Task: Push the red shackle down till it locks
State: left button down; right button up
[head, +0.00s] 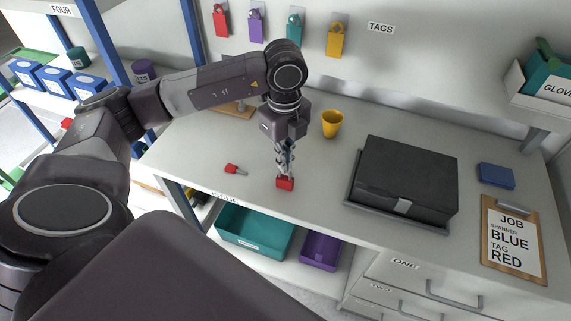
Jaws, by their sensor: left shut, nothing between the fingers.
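A red padlock body (285,184) sits on the pale bench near its front edge. My left gripper (284,172) points straight down over it, its shut fingertips at the top of the padlock. The fingers hide the shackle, so I cannot tell how far down it is or whether the tips touch it. A small red key-like piece (236,169) with a metal end lies on the bench to the left. My right gripper is not in view.
A yellow cup (332,123) stands behind the padlock. A black case (408,178) on a grey tray and a clipboard (514,240) are to the right. Coloured tags (337,38) hang on the wall. A teal bin (254,235) and purple bin (320,252) sit below the bench.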

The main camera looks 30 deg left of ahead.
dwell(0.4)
pick_arm(q)
notch_tip(320, 180, up, 7)
jog(key=p, duration=0.4)
jog(key=shift+r+p, duration=0.1)
jog(key=shift+p, duration=0.3)
